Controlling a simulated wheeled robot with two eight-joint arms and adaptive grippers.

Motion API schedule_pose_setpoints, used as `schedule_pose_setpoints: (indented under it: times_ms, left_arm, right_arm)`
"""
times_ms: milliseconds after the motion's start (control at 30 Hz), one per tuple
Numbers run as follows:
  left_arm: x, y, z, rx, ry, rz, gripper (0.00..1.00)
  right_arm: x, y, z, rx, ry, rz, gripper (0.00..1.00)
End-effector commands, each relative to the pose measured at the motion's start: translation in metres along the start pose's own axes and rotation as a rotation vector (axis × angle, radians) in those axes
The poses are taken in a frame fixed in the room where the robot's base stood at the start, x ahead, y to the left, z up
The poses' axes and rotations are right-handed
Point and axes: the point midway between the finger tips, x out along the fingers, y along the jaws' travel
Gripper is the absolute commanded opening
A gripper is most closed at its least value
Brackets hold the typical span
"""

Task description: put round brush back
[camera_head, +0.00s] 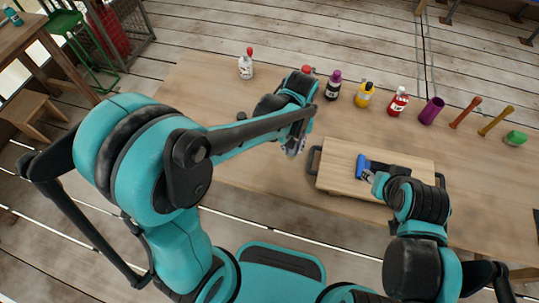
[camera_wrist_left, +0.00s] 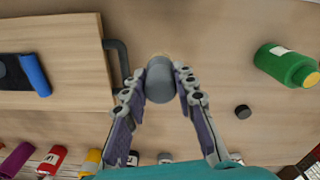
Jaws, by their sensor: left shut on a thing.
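My left gripper (camera_head: 292,150) is just left of the wooden tray (camera_head: 330,163) in the head view, pointing down. In the left wrist view its fingers (camera_wrist_left: 161,88) are closed around a grey, round-ended cylinder (camera_wrist_left: 160,80). Whether this is the round brush I cannot tell, as only its end shows. A blue cylindrical piece (camera_head: 363,161) with a dark part lies on the tray; it also shows in the left wrist view (camera_wrist_left: 36,75). My right gripper (camera_head: 378,180) is over the tray beside the blue piece; its jaws are too small to judge.
Along the table's far side stand several bottles, among them a yellow one (camera_head: 365,94) and a red one (camera_head: 397,101), plus a purple cup (camera_head: 431,111). A green bottle (camera_wrist_left: 285,65) and a small dark disc (camera_wrist_left: 243,111) lie near my left gripper.

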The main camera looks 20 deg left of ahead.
Motion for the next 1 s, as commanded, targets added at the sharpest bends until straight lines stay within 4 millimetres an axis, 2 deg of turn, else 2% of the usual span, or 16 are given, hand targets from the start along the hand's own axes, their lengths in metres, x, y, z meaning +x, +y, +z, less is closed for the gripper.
schedule_pose_setpoints:
  times_ms: [33, 200, 333, 533, 767, 1000]
  left_arm:
    - [0.012, -0.013, -0.005, -0.007, 0.0, 0.0, 0.0]
    - [0.034, -0.049, -0.016, -0.006, 0.0, 0.0, 0.0]
    - [0.044, -0.065, -0.022, -0.002, 0.0, 0.0, 0.0]
    - [0.054, -0.071, -0.024, 0.002, 0.0, 0.0, 0.0]
    - [0.087, -0.071, -0.024, 0.002, 0.0, 0.0, 0.0]
    - [0.086, -0.071, -0.023, 0.002, 0.0, 0.0, 0.0]
  right_arm:
    - [0.006, 0.0, 0.005, 0.0, 0.0, 0.0, 0.4]
    - [0.016, 0.0, 0.011, 0.0, 0.0, 0.0, 0.4]
    - [0.02, 0.0, 0.014, 0.0, 0.0, 0.0, 0.4]
    - [0.023, 0.0, 0.017, 0.0, 0.0, 0.0, 0.4]
    - [0.037, 0.0, 0.026, 0.0, 0.0, 0.0, 0.4]
    - [0.035, 0.0, 0.025, 0.0, 0.0, 0.0, 0.4]
